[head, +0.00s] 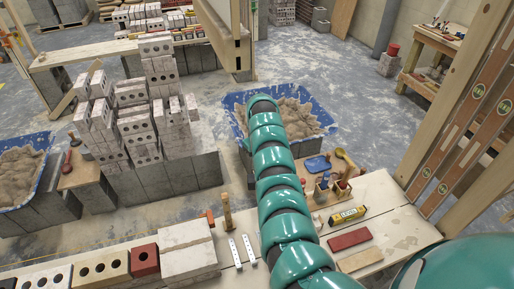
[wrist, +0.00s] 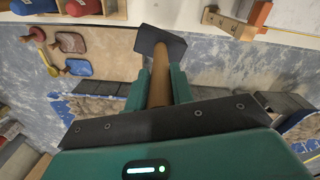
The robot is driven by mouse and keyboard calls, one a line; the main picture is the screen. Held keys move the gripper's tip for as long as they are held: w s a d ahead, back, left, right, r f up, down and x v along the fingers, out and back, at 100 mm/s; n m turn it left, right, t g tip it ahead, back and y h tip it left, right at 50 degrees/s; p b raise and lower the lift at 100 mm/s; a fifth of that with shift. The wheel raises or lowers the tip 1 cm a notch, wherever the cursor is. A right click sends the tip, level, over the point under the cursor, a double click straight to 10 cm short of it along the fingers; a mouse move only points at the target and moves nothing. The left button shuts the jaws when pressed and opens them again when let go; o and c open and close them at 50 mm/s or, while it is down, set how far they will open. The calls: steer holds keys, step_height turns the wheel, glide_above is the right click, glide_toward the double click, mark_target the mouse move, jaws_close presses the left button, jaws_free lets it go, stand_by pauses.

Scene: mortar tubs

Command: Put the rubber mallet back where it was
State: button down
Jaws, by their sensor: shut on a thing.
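The rubber mallet has a black head (wrist: 161,42) and a brown wooden handle (wrist: 160,82) in the wrist view. My gripper (wrist: 162,88) is shut on the handle, with a teal finger on each side. The mallet head sticks out beyond the fingertips, clear of them. In the head view my teal arm reaches away over the blue mortar tub (head: 313,95), and it hides the gripper and mallet.
A pale plank bench (head: 385,232) crosses the front, bearing bricks, a yellow level (head: 347,215) and a red block (head: 350,239). A wooden tool caddy (head: 329,190) stands near it. Stacked bricks (head: 135,125) stand left of the arm. A second mortar tub (head: 22,170) is far left.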

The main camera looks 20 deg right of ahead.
steer(key=s+f+n, duration=0.1)
steer(key=s+f, duration=0.1)
steer(key=f, duration=0.6)
steer(key=s+f+n, duration=0.2)
steer(key=s+f, duration=0.1)
steer(key=f, duration=0.4)
steer(key=shift+a+f, duration=0.35)
steer(key=shift+f, duration=0.05)
steer(key=shift+s+f+b, duration=0.1)
steer(key=shift+f+b, duration=0.35)
stand_by(0.7)
steer(key=c, duration=1.1)
jaws_free()
